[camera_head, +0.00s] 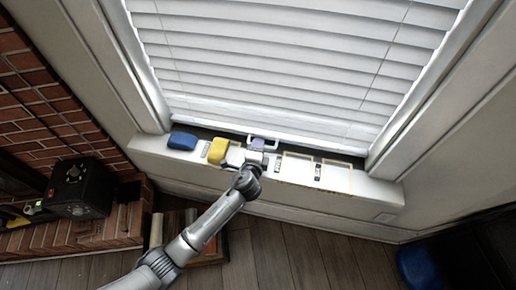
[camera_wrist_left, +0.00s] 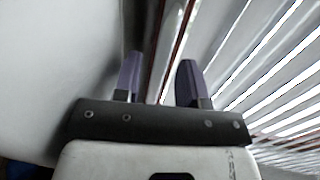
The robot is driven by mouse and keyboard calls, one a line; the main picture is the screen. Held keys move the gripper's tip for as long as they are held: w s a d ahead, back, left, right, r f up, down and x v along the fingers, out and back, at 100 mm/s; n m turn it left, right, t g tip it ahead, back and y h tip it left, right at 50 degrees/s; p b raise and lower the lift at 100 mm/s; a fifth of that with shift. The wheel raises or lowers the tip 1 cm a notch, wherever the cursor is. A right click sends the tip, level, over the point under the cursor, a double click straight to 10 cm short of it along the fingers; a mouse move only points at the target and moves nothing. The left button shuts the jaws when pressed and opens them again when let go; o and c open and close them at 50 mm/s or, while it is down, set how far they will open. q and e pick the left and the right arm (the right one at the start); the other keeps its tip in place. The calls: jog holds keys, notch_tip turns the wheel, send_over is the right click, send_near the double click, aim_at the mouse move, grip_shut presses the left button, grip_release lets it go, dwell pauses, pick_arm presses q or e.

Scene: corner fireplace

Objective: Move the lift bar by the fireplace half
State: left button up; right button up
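My left gripper (camera_head: 257,152) is at the window sill, just below the blinds in the head view. In the left wrist view its two purple fingers (camera_wrist_left: 160,78) stand apart with nothing visible between them. A pale U-shaped bar (camera_head: 274,146) shows around a purple patch at the gripper's tip in the head view; it looks like the lift bar, at the foot of the blinds. I cannot tell whether the gripper touches it or whether the purple patch is the fingers. No bar is clear in the left wrist view. My right gripper is not in view.
A blue block (camera_head: 182,141) and a yellow block (camera_head: 217,151) stand on the sill left of the gripper. Yellow-outlined empty spots (camera_head: 297,168) lie to its right. White blinds (camera_head: 280,70) hang close behind. A black box (camera_head: 80,188) stands by the brickwork at left.

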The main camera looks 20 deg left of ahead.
pick_arm(q)
jog(key=shift+c, duration=0.3)
grip_shut()
